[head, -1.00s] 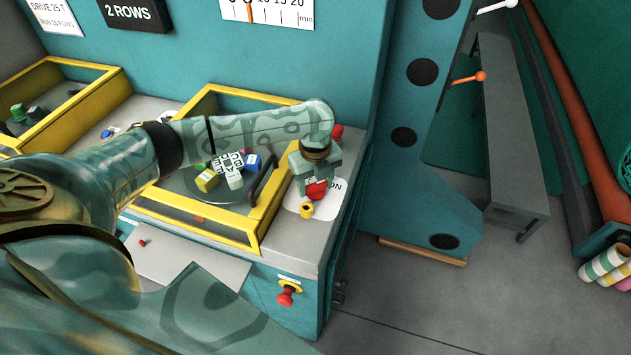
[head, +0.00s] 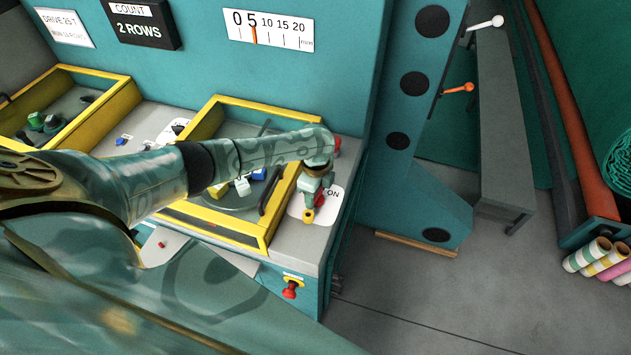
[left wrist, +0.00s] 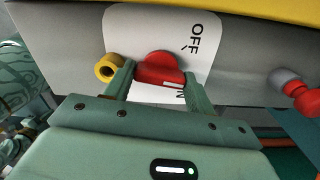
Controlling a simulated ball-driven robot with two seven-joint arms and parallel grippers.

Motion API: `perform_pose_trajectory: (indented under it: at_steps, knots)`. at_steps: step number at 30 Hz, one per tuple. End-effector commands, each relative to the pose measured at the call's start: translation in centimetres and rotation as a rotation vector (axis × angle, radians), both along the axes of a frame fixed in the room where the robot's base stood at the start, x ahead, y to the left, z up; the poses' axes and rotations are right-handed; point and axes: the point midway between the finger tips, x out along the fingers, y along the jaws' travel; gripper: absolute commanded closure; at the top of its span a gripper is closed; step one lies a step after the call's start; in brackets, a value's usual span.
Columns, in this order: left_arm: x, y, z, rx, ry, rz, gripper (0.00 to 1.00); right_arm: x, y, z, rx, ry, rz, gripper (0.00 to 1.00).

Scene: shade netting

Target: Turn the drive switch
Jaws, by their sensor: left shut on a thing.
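The drive switch is a red knob on a white plate (left wrist: 150,25) marked OFF and ON. In the left wrist view the red knob (left wrist: 158,66) sits between the two fingers of my left gripper (left wrist: 157,78), which is shut on it. The ON mark is partly hidden by a finger there. In the head view my left gripper (head: 314,190) points down at the ON/OFF plate (head: 333,201), and only a little of the red knob (head: 320,199) shows. I cannot tell exactly which mark the knob points to. My right gripper is not in view.
A small yellow cylinder (left wrist: 108,67) stands right beside the knob, close to one finger. A yellow-framed box (head: 222,220) with coloured blocks lies left of the plate. A red button (head: 291,289) is on the front face.

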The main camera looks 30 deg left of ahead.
Motion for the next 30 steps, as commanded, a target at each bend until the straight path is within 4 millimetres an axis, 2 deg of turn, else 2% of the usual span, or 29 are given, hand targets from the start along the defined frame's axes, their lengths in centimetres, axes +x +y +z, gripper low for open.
perform_pose_trajectory:
  at_steps: [1,12,21,30]
  knots:
    - [-0.1,-0.1,0.5,-0.001,0.003,0.045,0.68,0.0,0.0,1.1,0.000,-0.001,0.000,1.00]
    - [0.0,-0.1,0.3,-0.001,0.002,0.397,0.68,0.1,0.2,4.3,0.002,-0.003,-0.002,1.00]
    - [0.0,-0.1,0.2,0.000,0.002,0.665,0.68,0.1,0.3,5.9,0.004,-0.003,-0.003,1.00]
    - [0.0,0.0,0.1,0.000,0.001,0.856,0.68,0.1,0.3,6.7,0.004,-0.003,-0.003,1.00]
